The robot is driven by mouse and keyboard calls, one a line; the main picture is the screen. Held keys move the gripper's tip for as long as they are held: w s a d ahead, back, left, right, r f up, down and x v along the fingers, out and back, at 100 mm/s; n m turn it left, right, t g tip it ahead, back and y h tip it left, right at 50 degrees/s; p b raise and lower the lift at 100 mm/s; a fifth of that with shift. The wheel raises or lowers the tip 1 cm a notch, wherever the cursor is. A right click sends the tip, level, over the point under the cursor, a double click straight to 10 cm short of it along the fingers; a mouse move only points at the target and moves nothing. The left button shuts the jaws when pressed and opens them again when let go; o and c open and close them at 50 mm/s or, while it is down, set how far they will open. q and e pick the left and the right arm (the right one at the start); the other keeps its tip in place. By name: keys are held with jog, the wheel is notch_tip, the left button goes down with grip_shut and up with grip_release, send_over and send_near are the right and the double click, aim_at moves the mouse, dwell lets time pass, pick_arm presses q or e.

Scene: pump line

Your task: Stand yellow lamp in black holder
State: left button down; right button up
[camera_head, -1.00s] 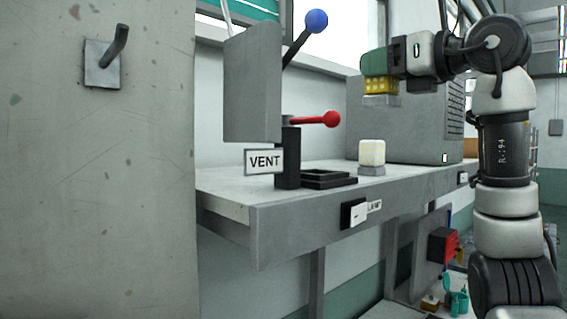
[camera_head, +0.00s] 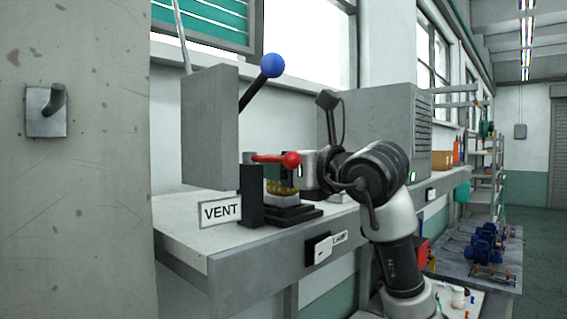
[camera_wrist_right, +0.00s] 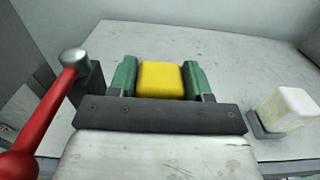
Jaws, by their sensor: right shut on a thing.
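The yellow lamp (camera_head: 281,188) is upright, with a grey base, at the black holder (camera_head: 296,217) on the bench. The right wrist view shows the yellow top (camera_wrist_right: 160,80) between two green fingers. The lamp's base is over or in the holder; I cannot tell whether it touches the bottom. The holder is hidden in the right wrist view. My left gripper is not in view.
A blue-knobbed lever (camera_head: 271,66) rises above a grey panel. A white-and-yellow lamp (camera_wrist_right: 293,106) stands to the right. The bench front left is clear.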

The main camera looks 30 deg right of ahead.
jog(key=shift+f, duration=0.25)
jog(key=shift+a, duration=0.15)
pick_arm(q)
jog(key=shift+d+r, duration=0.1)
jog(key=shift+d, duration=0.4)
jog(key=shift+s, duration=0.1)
pick_arm(e)
jog(key=shift+f, duration=0.15)
jog(key=o, duration=0.5)
jog(key=shift+f, duration=0.1)
jog(key=o, duration=0.5)
jog(key=shift+c, duration=0.2)
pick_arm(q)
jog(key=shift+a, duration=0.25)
